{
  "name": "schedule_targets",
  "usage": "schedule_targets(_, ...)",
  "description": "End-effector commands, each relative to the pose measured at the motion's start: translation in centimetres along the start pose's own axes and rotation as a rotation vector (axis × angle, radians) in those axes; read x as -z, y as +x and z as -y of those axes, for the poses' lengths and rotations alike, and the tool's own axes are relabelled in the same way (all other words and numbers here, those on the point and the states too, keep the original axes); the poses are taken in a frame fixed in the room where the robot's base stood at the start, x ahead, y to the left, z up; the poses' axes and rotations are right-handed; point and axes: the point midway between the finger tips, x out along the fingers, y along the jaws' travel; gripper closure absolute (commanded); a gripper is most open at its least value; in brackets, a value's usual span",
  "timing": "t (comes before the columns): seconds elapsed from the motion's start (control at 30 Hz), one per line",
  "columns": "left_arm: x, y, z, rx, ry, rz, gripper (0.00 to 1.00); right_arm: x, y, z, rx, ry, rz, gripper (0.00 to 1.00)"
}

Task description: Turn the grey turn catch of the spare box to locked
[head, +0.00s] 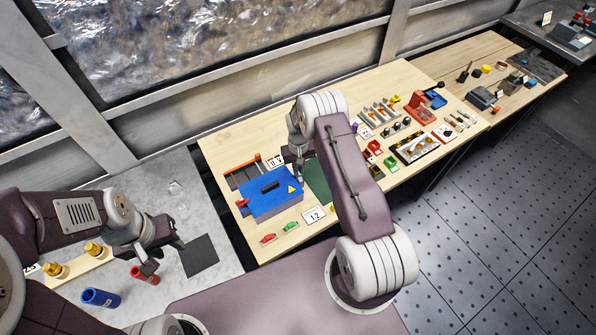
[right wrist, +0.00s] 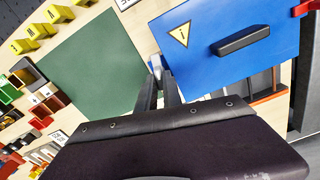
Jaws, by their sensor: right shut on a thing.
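The spare box (head: 270,196) is blue, with a dark handle and a yellow warning triangle on its lid. It stands on the wooden bench, and its lid also fills the upper right of the right wrist view (right wrist: 210,65). The grey turn catch (right wrist: 156,62) sits at the box's edge beside the triangle and is mostly covered by my fingers; its angle is hard to tell. My right gripper (right wrist: 160,88) is shut on this catch; in the head view it is at the box's right end, partly hidden by my arm. My left gripper (head: 164,257) is open and empty over the grey table.
A green mat (head: 317,178) lies right of the box. A red part (head: 243,203) shows at the box's left end. Red and green pieces (head: 268,239) and a 1-2 card (head: 314,215) lie in front. A blue cylinder (head: 101,298) stands near my left gripper.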

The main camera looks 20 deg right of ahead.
Motion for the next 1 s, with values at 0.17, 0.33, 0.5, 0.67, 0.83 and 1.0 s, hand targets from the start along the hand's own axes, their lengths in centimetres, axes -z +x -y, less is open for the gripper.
schedule_targets(0.17,-0.2,2.2,0.0,0.0,0.0,0.0,0.64,-0.1,0.5,0.0,0.0,0.167,0.004,1.0)
schedule_targets(0.33,-0.4,3.5,0.1,0.0,0.0,0.0,0.64,-0.1,0.4,0.0,-0.001,0.329,0.004,1.0)
schedule_targets(0.5,-0.5,4.6,0.1,0.0,0.0,0.0,0.64,-0.2,0.4,0.0,-0.001,0.49,0.006,1.0)
schedule_targets(0.67,-0.6,5.5,0.1,0.0,0.0,0.0,0.64,-0.2,0.3,0.0,-0.001,0.642,0.006,1.0)
schedule_targets(0.83,-0.7,6.4,0.1,0.0,0.0,0.0,0.64,-0.2,0.3,0.1,-0.002,0.803,0.007,1.0)
schedule_targets(1.0,-0.7,7.1,0.1,0.0,0.0,0.0,0.64,-0.2,0.2,0.1,-0.002,0.957,0.006,1.0)
